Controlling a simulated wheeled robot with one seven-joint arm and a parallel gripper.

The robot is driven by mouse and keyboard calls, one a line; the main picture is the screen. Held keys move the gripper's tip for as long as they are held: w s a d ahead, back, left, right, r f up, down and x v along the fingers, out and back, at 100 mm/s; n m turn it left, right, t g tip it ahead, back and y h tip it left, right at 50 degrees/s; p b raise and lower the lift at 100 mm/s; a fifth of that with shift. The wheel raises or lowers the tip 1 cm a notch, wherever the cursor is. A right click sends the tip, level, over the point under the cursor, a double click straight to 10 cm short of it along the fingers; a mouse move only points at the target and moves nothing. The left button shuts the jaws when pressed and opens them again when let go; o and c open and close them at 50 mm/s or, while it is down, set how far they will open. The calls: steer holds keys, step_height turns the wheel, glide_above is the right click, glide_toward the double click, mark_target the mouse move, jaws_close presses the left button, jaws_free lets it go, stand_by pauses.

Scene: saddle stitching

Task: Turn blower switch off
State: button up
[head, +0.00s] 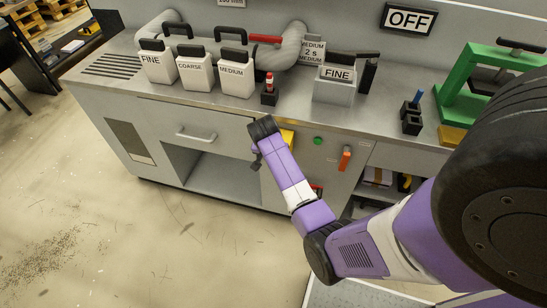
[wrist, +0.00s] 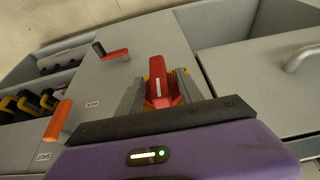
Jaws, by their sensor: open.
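A red rotary switch (wrist: 161,90) with a white line on its knob sits on a yellow plate on the cabinet front. It appears to be the blower switch, but I can read no label on it. In the wrist view my gripper (wrist: 160,82) is open, its grey fingers on either side of the red knob; contact cannot be told. In the head view my gripper (head: 264,138) is at the cabinet front beside the yellow plate (head: 288,138) and hides the knob. A wall sign (head: 407,19) reads OFF.
An orange lever (head: 345,157) and a green button (head: 318,140) are right of the switch. A red crank handle (wrist: 110,53) sticks out nearby. A drawer handle (head: 196,136) is to the left. Labelled canisters (head: 236,76) stand on the worktop above.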

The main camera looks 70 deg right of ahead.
steer(key=shift+f, duration=0.1)
jaws_close()
